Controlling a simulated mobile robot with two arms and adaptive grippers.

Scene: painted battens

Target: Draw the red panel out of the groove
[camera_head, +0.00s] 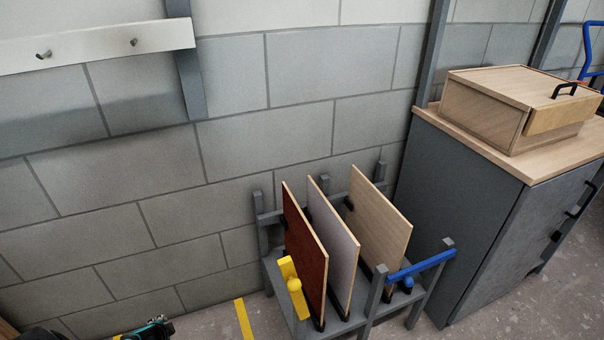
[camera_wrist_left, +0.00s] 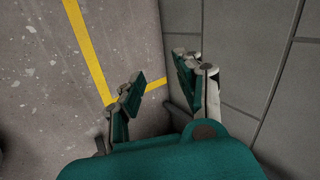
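The red panel (camera_head: 305,250) stands upright at the left of a grey rack (camera_head: 276,272) in the head view, its lower edge down in the rack. A grey-white panel (camera_head: 335,235) and a plain wood panel (camera_head: 379,222) stand to its right. My left gripper (camera_wrist_left: 160,88) is open and empty over the floor beside the wall in the left wrist view. A part of it shows at the bottom left of the head view (camera_head: 155,330), apart from the rack and left of the red panel. My right gripper is not in view.
A yellow piece with a knob (camera_head: 293,287) is at the rack's front left, close to the red panel. A blue bar (camera_head: 421,265) crosses the rack's right side. A grey cabinet (camera_head: 470,200) bearing a wooden box (camera_head: 490,112) stands right. Yellow tape (camera_head: 243,318) marks the floor.

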